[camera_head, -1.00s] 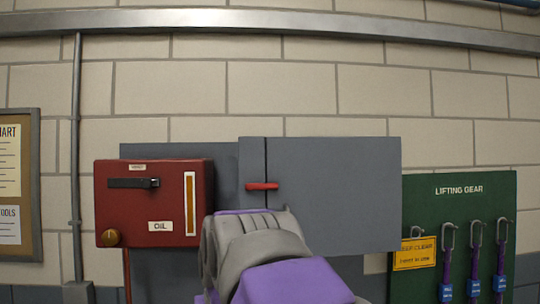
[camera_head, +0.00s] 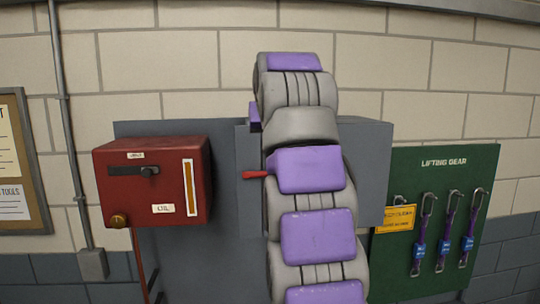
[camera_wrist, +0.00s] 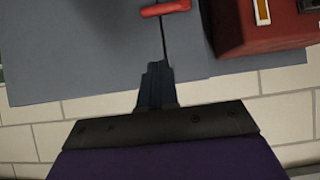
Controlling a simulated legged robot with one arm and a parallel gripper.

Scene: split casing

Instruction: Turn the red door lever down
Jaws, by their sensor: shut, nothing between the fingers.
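The red door lever (camera_head: 256,174) sticks out level to the left from behind my arm in the head view. My arm hides the rest of it. In the wrist view the red lever (camera_wrist: 166,9) lies at the top edge, across the dark door seam. My gripper (camera_wrist: 158,68) shows there as dark fingers pressed together and empty, over the grey cabinet near its edge. The fingertips are apart from the lever, with a gap between them in the picture. In the head view my arm covers most of the grey cabinet door (camera_head: 370,160), and the fingers cannot be made out.
A red oil box (camera_head: 150,185) with a black handle is mounted left of the door. A green lifting gear board (camera_head: 440,165) with hanging straps is on the right. A grey pipe (camera_head: 65,120) runs down the wall at the left.

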